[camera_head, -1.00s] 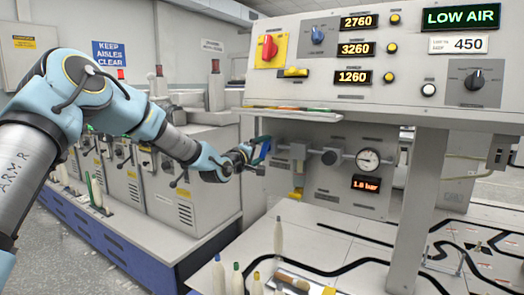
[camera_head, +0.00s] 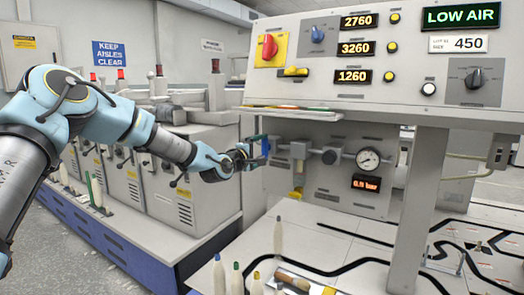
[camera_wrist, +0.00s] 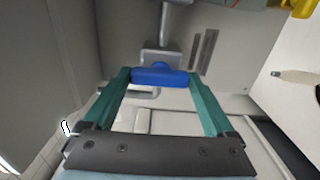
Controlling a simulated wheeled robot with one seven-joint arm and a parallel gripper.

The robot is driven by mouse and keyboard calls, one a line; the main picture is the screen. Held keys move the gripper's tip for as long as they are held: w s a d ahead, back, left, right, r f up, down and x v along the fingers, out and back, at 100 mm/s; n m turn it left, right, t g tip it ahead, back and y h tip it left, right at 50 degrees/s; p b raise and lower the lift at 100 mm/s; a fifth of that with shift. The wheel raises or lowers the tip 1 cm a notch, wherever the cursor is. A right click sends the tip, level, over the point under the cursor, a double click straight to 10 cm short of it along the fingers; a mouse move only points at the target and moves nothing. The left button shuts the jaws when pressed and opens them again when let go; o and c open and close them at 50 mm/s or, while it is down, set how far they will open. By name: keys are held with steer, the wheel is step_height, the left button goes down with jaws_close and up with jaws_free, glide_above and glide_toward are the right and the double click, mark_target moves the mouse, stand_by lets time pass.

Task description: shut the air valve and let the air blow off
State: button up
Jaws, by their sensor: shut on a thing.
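The air valve's blue handle (camera_wrist: 160,76) lies crosswise between my gripper's (camera_wrist: 160,82) teal fingertips in the wrist view, and the fingers are shut on it. In the head view my gripper (camera_head: 258,152) is at the left end of the grey air pipe (camera_head: 298,150), below the panel. The handle is small there and partly covered by the fingers. The round pressure gauge (camera_head: 368,159) is to the right on the same pipe. The red pressure display (camera_head: 365,183) below it reads a value starting with 0, in bar; the last digit is hard to read.
The control panel (camera_head: 420,60) overhangs the valve, with a green LOW AIR sign (camera_head: 461,16). A grey post (camera_head: 415,200) stands to the right. Pale bobbins (camera_head: 278,237) stand on the table below. Grey machine cabinets (camera_head: 185,190) line the left.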

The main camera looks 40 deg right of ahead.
steer(key=o, duration=1.1)
steer(key=shift+c, duration=0.2)
steer(key=shift+a, duration=0.1)
steer(key=b+v, duration=0.1)
steer(key=v, duration=0.9)
steer(key=shift+a, duration=0.3)
steer(key=shift+f, duration=0.1)
